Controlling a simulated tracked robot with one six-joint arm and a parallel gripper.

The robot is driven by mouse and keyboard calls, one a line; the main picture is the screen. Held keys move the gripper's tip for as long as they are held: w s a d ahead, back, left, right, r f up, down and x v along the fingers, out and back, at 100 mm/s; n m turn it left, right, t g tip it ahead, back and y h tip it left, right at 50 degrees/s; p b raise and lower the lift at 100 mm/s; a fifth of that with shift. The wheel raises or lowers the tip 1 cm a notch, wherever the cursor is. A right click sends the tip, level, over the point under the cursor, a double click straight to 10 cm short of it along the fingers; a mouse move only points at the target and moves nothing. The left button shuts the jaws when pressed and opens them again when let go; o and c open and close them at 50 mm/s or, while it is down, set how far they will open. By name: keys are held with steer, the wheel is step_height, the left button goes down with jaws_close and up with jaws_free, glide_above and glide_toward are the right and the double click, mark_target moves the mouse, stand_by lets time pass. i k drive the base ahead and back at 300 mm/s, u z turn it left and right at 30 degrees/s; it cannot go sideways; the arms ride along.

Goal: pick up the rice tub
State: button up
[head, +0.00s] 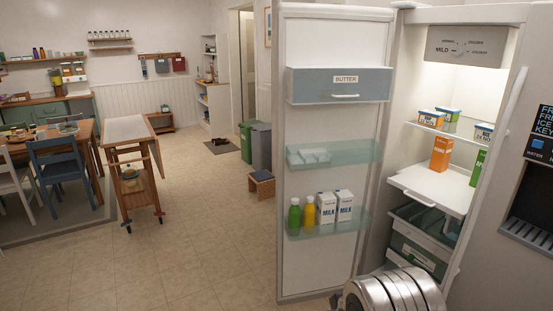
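The fridge stands open at the right. Several small tubs stand on its upper shelf (418,128). One tub with an orange band (431,119) is at the front left, with a tub with a green band (449,114) close behind it. Another tub (484,132), white and dark, stands to the right, partly cut off by the fridge edge. Their labels are too small to read, so I cannot tell which one is the rice tub. Part of my arm shows at the bottom right, below the fridge opening. My gripper is not in view.
An orange carton (441,153) and a green carton (478,167) stand on the middle shelf (425,183). The open fridge door (330,260) holds bottles and milk cartons (335,207). A trolley table (130,130) stands left; the floor between is clear.

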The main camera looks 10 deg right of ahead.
mark_target(483, 132)
steer(key=z, duration=0.15)
steer(key=i, duration=0.8)
steer(key=z, duration=0.6)
steer(key=i, duration=0.75)
steer(key=z, duration=0.7)
steer(key=i, duration=0.65)
steer(key=z, duration=0.35)
